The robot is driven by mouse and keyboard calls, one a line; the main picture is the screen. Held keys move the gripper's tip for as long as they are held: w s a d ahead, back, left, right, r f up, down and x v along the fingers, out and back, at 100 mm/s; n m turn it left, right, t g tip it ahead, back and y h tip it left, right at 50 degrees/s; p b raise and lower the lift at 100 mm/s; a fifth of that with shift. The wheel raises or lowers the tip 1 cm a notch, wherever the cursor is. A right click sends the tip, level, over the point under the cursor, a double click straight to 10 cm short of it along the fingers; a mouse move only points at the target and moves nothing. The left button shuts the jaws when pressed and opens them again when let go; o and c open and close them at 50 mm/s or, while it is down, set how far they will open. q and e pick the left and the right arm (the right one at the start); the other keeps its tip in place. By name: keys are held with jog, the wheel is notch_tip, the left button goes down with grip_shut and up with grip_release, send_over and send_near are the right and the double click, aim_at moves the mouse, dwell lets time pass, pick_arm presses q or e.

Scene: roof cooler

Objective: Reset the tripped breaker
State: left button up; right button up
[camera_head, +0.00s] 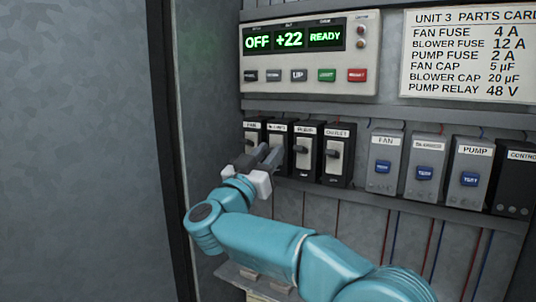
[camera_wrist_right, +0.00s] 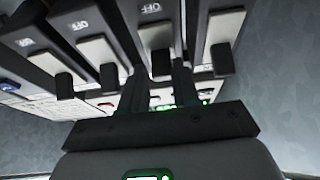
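A row of black breakers sits under the display: fan (camera_head: 252,127), blower (camera_head: 277,128), pump (camera_head: 304,148) and outlet (camera_head: 337,152), each with a pale and dark lever. My right gripper (camera_head: 262,161) is in front of the fan and blower breakers and hides much of their lower parts. In the right wrist view my right gripper (camera_wrist_right: 159,88) has its fingers apart, with the blower lever (camera_wrist_right: 160,62) between or just beyond the tips. Contact cannot be told. Nearby levers look similar; which breaker is tripped is unclear. My left gripper is out of view.
The display panel (camera_head: 312,76) above reads OFF, +22 and READY, with a row of buttons below. Fan, blower and pump modules (camera_head: 384,160) with blue buttons stand to the right. A parts card (camera_head: 468,55) hangs above them. The cabinet's dark edge (camera_head: 170,140) is left of the breakers.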

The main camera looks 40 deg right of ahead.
jog(key=shift+w+a, duration=0.1)
jog(key=shift+w, duration=0.15)
grip_shut()
jog(key=shift+s+f, duration=0.1)
jog(key=shift+f, duration=0.05)
jog(key=h+b, duration=0.1)
jog(key=b, duration=0.2)
jog(key=f+t+h+b, duration=0.1)
jog(key=h+b, duration=0.1)
jog(key=b, duration=0.1)
jog(key=f+h+b, duration=0.1)
jog(key=b, duration=0.2)
jog(key=shift+d+h, duration=0.3)
jog(key=o, duration=0.5)
grip_release()
jog(key=shift+o, duration=0.2)
